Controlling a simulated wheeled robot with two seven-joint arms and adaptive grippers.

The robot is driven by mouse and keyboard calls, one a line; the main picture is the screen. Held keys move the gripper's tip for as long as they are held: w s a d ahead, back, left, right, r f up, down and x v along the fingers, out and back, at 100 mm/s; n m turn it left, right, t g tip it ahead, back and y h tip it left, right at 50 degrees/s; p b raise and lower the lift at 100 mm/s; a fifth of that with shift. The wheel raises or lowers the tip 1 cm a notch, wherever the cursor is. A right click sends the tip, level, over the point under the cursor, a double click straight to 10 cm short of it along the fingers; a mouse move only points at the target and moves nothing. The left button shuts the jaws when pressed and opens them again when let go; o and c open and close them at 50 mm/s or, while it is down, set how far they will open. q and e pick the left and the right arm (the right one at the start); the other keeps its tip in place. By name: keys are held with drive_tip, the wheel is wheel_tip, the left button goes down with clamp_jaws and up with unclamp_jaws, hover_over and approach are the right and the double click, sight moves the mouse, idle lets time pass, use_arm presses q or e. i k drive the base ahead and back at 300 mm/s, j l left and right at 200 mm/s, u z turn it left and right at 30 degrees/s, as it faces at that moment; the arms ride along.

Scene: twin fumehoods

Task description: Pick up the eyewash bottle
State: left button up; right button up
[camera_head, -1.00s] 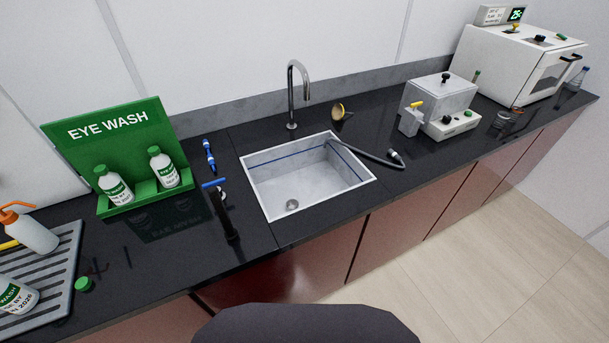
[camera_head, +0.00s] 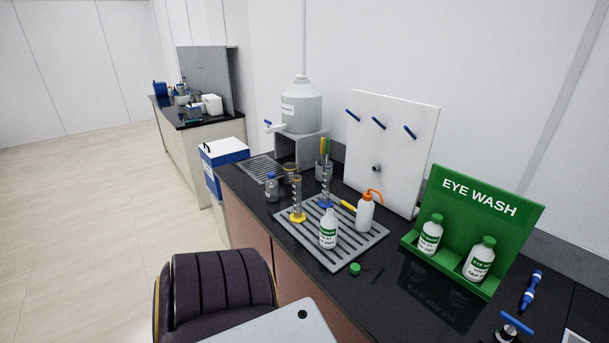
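A green eye wash stand (camera_head: 487,207) is on the black counter at the right. Two white eyewash bottles with green caps and labels sit upright in it, a left one (camera_head: 430,236) and a right one (camera_head: 479,260). A third white bottle with a green label (camera_head: 328,231) stands upright on the grey draining mat (camera_head: 350,252), and its top looks uncapped. A loose green cap (camera_head: 355,269) lies on the counter in front of the mat. Neither of my grippers is in view.
An orange-topped wash bottle (camera_head: 366,211), cylinders with yellow (camera_head: 297,203) and blue (camera_head: 326,190) bases share the mat area. Behind are a white pegboard (camera_head: 391,150) and a large carboy (camera_head: 301,105). A blue-and-white box (camera_head: 223,170) stands past the counter's left end. Open floor lies left.

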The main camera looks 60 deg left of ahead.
sight(329, 230)
drive_tip(key=u, duration=1.9)
drive_tip(key=i+j+z, duration=0.25)
drive_tip(key=j, duration=0.5)
drive_tip(key=i+j+z, duration=0.25)
drive_tip(key=j, duration=0.5)
drive_tip(key=j+z, duration=0.3)
drive_tip(key=j, duration=0.45)
drive_tip(key=i+j+z, duration=0.1)
drive_tip(key=j+z, duration=0.15)
drive_tip(key=j, duration=0.6)
